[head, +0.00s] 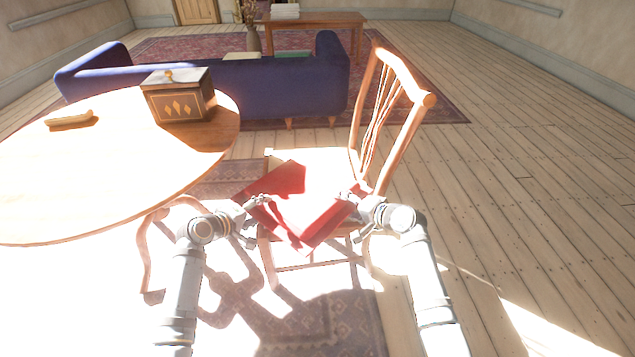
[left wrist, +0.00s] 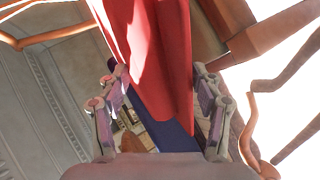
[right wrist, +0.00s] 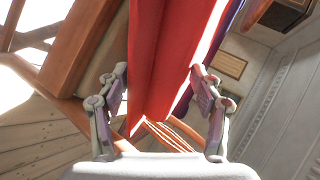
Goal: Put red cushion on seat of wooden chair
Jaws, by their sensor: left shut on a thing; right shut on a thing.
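The red cushion (head: 325,222) is held tilted between my two grippers, over the front part of the wooden chair's pale seat (head: 325,162). The chair's backrest (head: 404,80) rises at the right. My left gripper (head: 259,201) is shut on the cushion's left side; the cushion also shows between its fingers in the left wrist view (left wrist: 160,60). My right gripper (head: 354,194) is shut on its right side, and the right wrist view shows the cushion (right wrist: 165,60) too. I cannot tell whether the cushion touches the seat, as it hides the seat's front.
A round wooden table (head: 60,185) stands close on the left, with a decorated box (head: 180,102) and a small tan object (head: 69,118) on it. A blue sofa (head: 290,88) stands behind the chair. The floor at the right is clear.

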